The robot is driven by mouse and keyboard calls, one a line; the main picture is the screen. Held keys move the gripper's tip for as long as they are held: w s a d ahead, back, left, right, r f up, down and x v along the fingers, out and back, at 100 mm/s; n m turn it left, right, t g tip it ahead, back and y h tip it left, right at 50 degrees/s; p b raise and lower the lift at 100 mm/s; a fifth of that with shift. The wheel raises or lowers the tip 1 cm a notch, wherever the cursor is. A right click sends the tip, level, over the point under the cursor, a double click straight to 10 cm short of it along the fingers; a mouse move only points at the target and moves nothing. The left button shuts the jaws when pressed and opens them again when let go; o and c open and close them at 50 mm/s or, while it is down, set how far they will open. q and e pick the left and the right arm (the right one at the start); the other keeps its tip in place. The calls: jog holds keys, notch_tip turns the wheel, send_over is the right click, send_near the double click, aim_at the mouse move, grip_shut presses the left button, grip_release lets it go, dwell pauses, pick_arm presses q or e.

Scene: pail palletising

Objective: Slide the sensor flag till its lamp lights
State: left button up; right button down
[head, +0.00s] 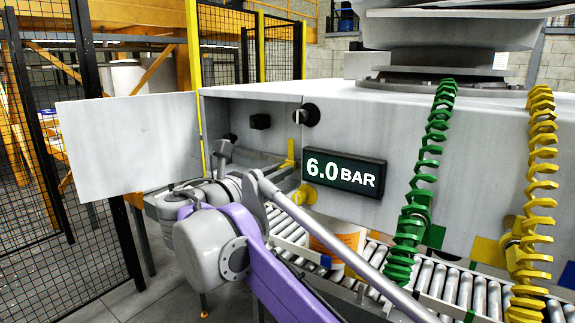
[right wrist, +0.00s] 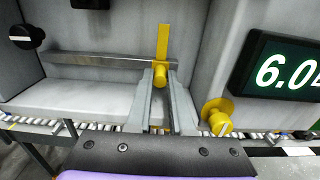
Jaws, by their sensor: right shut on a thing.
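The yellow sensor flag (right wrist: 163,42) stands upright on a grey horizontal rail (right wrist: 95,61) inside the open recess of the machine. In the head view the flag (head: 291,151) shows at the recess's right side. My right gripper (right wrist: 161,76) is shut on the flag's yellow knob, one finger on each side. A small black box (head: 260,121) is on the back wall, left of the flag; its lower edge also shows in the right wrist view (right wrist: 90,3). I see no lit lamp on it. My left gripper is not in view.
A lit display (head: 343,174) reading 6.0 BAR is right of the recess. A yellow knob (right wrist: 218,115) sits below it. A black knob (head: 307,115) is above the flag. An open door panel (head: 130,142) stands left; a roller conveyor (head: 461,290) runs below.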

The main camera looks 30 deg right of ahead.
jog(key=shift+w+a+p, duration=0.2)
jog(key=shift+w+a, duration=0.15)
jog(key=shift+w, duration=0.45)
jog(key=shift+w+a+p, duration=0.2)
jog(key=shift+w+a, duration=0.1)
jog(key=shift+w, duration=0.5)
dwell(1.5)
jog(key=c, duration=0.7)
grip_release()
jog(key=b+v, duration=0.1)
jog(key=v, duration=0.8)
jog(key=s+d+f+m+g+y, duration=0.15)
jog(key=s+f+m+y, duration=0.3)
jog(key=f, duration=0.75)
jog(key=s+d+f+m+g+y, duration=0.15)
jog(key=s+f+m+y, duration=0.3)
jog(key=f, duration=0.85)
jog(key=s+a+f+m+y, duration=0.2)
jog(key=s+f+m, duration=0.2)
jog(key=f, duration=0.2)
jog(key=s+a+f+m+t+y, duration=0.1)
jog(key=s+a+f+m+y, duration=0.1)
jog(key=f, duration=0.5)
jog(key=s+a+f+m+t+y, duration=0.1)
jog(key=s+a+f+m+y, duration=0.2)
jog(key=s+f+m, duration=0.3)
jog(key=shift+f+m+y, duration=0.3)
jog(key=shift+f+m, duration=0.4)
